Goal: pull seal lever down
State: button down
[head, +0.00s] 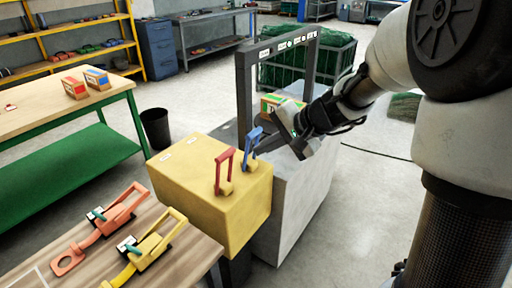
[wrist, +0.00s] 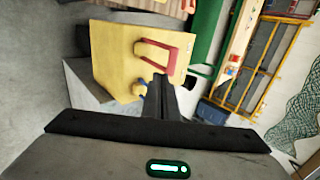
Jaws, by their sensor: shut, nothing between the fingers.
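A yellow box (head: 190,185) carries two upright levers side by side on its top. One is a red lever (head: 225,168), the other a blue lever (head: 250,147) behind it and to its right. The labels on the box are too small to read, so I cannot tell which is the seal lever. My gripper (head: 299,147) is to the right of the blue lever, apart from both. In the wrist view its shut, empty fingers (wrist: 160,84) point toward the box; the red lever (wrist: 170,50) shows beyond them and the blue lever (wrist: 148,103) is partly hidden by them.
A grey machine with a dark frame (head: 243,95) stands behind the yellow box, with a printed carton (head: 272,103) inside the frame. A wooden table (head: 190,262) at the front holds an orange and a yellow clamp-like tool. A green-legged bench (head: 70,150) stands left.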

jog(key=w+a+r+x, duration=0.1)
jog(key=x, duration=1)
jog(key=shift+a, duration=0.25)
jog(key=shift+r+p, duration=0.25)
jog(key=shift+p, duration=0.15)
